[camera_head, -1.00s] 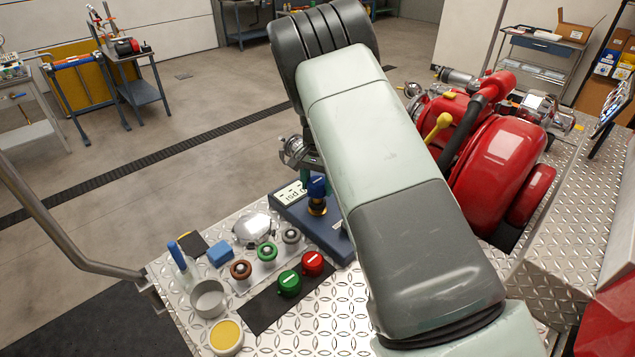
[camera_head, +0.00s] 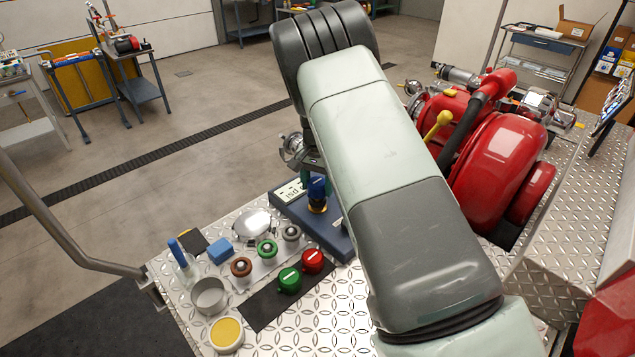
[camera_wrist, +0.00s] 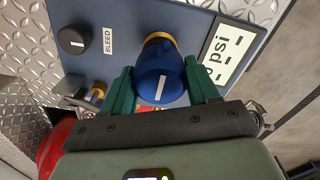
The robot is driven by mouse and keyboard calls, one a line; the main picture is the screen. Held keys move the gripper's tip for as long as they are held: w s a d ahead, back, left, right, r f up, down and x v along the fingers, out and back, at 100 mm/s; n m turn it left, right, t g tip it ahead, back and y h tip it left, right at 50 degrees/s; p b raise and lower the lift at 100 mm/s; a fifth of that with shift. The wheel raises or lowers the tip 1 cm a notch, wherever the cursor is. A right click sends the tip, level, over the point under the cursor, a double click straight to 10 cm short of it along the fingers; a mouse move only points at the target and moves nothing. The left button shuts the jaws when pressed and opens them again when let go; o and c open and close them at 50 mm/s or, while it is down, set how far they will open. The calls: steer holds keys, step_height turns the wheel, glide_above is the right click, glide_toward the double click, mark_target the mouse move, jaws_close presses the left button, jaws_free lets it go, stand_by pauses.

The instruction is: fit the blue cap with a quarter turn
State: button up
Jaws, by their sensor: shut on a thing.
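The blue cap (camera_wrist: 158,84) has a white line on its face and sits at the brass fitting (camera_wrist: 160,38) on the dark blue panel. In the wrist view its white line runs nearly up and down. My gripper (camera_wrist: 161,90) is shut on the cap, one green finger on each side. In the head view the cap (camera_head: 318,187) is directly above the brass fitting (camera_head: 318,206), partly covered by a finger. I cannot tell whether it is fully seated.
The panel (camera_wrist: 118,12) carries a BLEED label, a black knob (camera_wrist: 72,42) and a psi display (camera_wrist: 222,50). Red (camera_head: 313,261) and green (camera_head: 289,280) caps lie on a dark mat. A red pump (camera_head: 505,165) stands to the right of my arm.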

steer(key=shift+f, duration=1)
stand_by(0.9)
steer(key=m, duration=0.5)
steer(key=shift+r, duration=0.1)
stand_by(0.3)
steer(key=m, duration=0.4)
steer(key=shift+m, duration=0.6)
